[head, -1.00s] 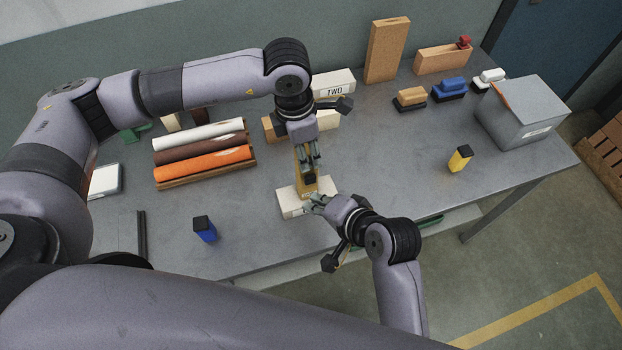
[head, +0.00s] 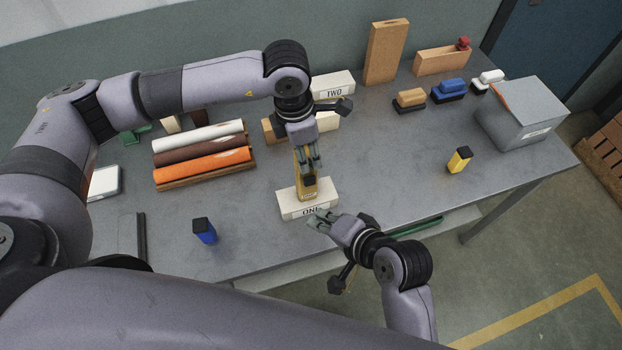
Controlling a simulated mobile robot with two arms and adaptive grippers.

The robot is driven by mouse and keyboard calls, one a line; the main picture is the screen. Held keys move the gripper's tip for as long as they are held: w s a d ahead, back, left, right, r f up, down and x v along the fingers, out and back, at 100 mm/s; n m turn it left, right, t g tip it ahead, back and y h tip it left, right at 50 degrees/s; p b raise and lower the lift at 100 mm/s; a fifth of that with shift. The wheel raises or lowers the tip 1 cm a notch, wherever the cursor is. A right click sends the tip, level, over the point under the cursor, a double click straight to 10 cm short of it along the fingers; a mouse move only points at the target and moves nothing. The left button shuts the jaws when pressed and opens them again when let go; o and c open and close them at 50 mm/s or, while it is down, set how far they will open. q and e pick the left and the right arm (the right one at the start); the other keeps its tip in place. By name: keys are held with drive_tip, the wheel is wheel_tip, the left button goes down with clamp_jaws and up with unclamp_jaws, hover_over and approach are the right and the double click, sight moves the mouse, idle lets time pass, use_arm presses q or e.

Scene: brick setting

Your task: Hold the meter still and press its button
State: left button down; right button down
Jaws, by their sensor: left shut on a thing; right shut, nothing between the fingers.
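The yellow meter (head: 306,190) with a dark patch near its front end is on the white block marked ONE (head: 291,207), near the table's front edge. My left gripper (head: 309,168) is above it, its fingers shut on the meter's back part. The button is too small to make out. My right gripper (head: 320,221) is shut and empty. Its fingertips are at the front right of the block marked ONE, apart from the meter; whether they touch the block I cannot tell.
Rolls on a rack (head: 205,170) lie at back left. A block marked TWO (head: 333,85) is behind. A grey box (head: 522,112) stands at right.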

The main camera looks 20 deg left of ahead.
use_arm(q)
drive_tip(key=c, duration=1.1)
unclamp_jaws()
drive_tip(key=shift+r, duration=0.1)
